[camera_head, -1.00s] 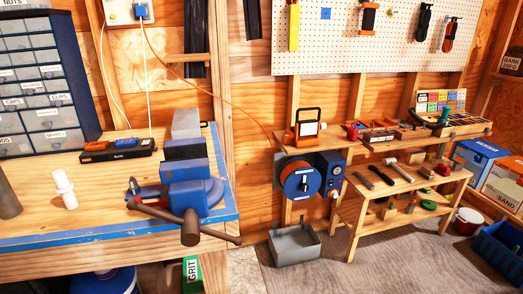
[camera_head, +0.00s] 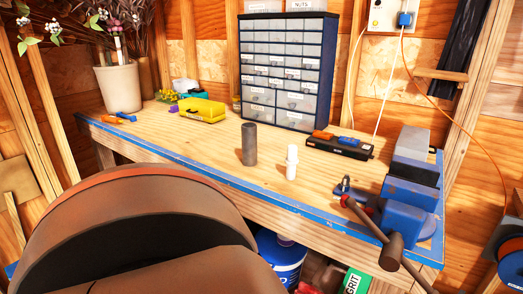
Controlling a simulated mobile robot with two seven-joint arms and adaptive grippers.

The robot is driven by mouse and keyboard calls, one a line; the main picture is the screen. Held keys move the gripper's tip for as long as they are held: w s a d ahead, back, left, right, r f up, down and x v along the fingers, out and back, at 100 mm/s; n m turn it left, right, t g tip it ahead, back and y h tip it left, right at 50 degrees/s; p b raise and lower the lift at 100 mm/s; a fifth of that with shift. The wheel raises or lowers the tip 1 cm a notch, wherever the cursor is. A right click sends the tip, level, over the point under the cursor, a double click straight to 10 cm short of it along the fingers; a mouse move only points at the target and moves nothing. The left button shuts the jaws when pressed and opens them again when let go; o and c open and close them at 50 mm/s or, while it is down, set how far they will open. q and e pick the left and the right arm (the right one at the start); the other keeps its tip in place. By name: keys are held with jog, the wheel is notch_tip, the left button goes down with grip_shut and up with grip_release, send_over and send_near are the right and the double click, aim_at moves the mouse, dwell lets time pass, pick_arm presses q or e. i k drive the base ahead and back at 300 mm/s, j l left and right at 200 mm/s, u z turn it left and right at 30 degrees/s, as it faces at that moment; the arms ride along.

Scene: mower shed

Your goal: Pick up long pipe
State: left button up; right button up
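A dark grey pipe (camera_head: 249,145) stands upright on the wooden workbench (camera_head: 222,155), left of a shorter white pipe-like piece (camera_head: 292,161) that also stands upright. The grey one is the longer of the two. Nothing touches the grey pipe, and its full height shows. Neither of my grippers is in the head view.
A large brown rounded shape (camera_head: 130,205), perhaps a seat, blocks the lower left in front of the bench. A blue vise (camera_head: 407,195) with a long handle is at the bench's right end. A drawer cabinet (camera_head: 287,70) and yellow case (camera_head: 202,111) stand behind.

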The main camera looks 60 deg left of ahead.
aim_at(248, 130)
jog(key=u, duration=2.15)
